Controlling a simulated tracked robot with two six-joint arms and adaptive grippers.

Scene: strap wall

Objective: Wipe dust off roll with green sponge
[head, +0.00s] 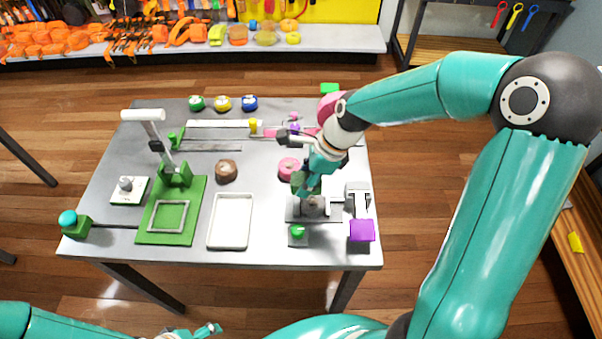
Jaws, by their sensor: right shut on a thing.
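My right gripper (305,188) points down over the right part of the grey table (190,146). It is shut on a small dark green block, which looks like the green sponge (297,181). Just below it a greyish-brown round thing, perhaps the dusty roll (312,203), sits on a grey fixture (296,212). I cannot tell whether sponge and roll touch.
A white tray (231,246) and a green press with an upright handle (171,236) stand left of the fixture. A green button (297,233) and a purple block (362,231) are at the front right. Several small rolls, one blue (249,102), line the back.

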